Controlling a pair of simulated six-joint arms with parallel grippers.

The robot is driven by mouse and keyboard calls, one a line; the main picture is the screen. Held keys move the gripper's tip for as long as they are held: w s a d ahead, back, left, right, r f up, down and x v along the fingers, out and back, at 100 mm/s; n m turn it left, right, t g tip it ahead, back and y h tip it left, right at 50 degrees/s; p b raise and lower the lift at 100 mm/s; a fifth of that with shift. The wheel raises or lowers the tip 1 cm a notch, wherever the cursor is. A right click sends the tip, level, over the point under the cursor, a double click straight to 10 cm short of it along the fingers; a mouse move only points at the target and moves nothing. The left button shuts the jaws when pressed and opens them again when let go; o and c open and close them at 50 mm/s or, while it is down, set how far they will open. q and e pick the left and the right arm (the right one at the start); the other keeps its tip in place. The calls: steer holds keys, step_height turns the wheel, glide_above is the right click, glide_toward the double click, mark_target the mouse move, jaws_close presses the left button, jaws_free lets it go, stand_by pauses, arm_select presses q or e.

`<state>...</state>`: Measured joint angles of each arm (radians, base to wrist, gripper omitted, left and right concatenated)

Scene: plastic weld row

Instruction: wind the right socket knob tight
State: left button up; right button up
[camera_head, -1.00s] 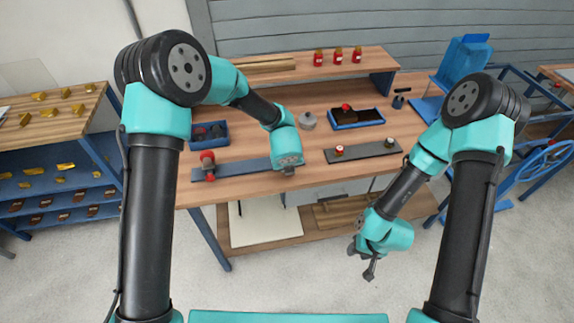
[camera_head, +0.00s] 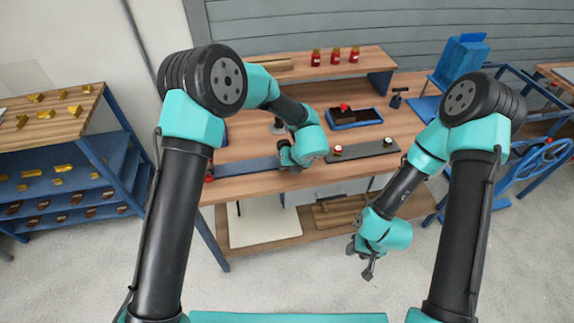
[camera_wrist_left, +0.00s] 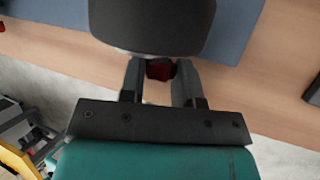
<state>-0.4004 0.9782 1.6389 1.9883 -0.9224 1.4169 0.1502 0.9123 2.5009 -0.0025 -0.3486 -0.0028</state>
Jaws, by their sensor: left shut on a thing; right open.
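My left gripper (camera_head: 289,158) is low at the right end of the long blue-grey plate (camera_head: 242,168) on the bench. In the left wrist view its fingers (camera_wrist_left: 158,80) are shut on a dark red piece (camera_wrist_left: 160,69), seemingly the right socket knob. A large dark grey rounded piece (camera_wrist_left: 150,22) covers the area beyond the fingertips; how it joins the red piece cannot be told. The head view hides the knob behind my gripper. A red part (camera_head: 208,177) shows at the plate's left end, mostly behind my left arm. My right gripper (camera_head: 367,271) hangs open and empty before the bench.
A dark plate (camera_head: 372,152) with a small red-and-white part (camera_head: 338,150) lies right of the left gripper. Behind it stands a blue tray (camera_head: 357,123). Red bottles (camera_head: 336,56) stand on the raised shelf. Clear wood lies along the bench's front edge.

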arm_select(q)
steer(key=o, duration=0.9)
steer(key=v, duration=1.7)
steer(key=shift+s+r, duration=0.1)
steer(key=shift+r, duration=0.15)
steer(key=shift+a+f, duration=0.1)
